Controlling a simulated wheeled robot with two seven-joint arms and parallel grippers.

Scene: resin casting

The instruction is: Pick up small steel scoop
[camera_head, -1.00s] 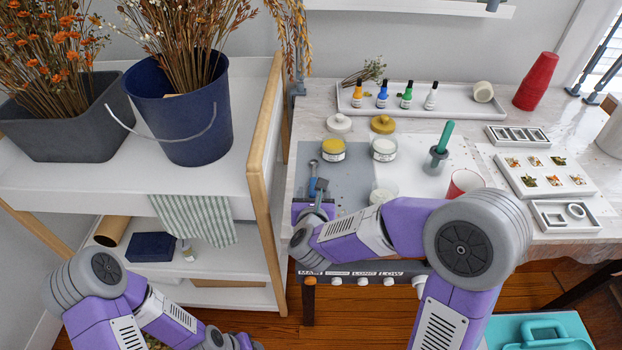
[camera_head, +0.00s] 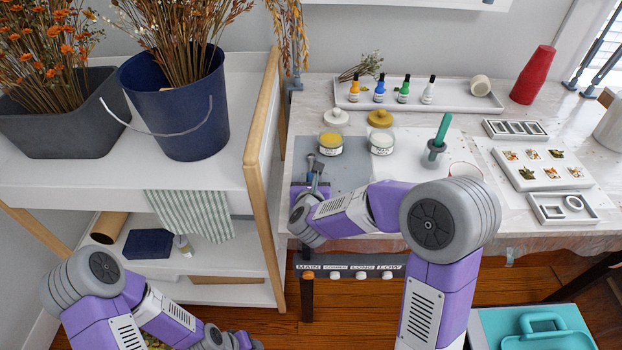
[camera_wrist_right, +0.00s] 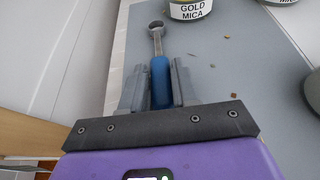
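The small steel scoop (camera_wrist_right: 158,45) has a round steel bowl and a blue handle. In the right wrist view its handle runs between the two grey fingers of my right gripper (camera_wrist_right: 160,84), and its bowl points away past the fingertips. The fingers are very close to the handle on both sides; I cannot tell whether they press on it. In the head view the scoop (camera_head: 310,161) lies at the left part of the grey mat, with my right gripper (camera_head: 313,184) over its near end.
The gold mica jar (camera_wrist_right: 190,8) stands close beyond the bowl and also shows in the head view (camera_head: 330,145). A white-labelled jar (camera_head: 381,142) and a green-handled tool in a holder (camera_head: 437,142) stand further right. A shelf post (camera_head: 262,150) rises left of the table.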

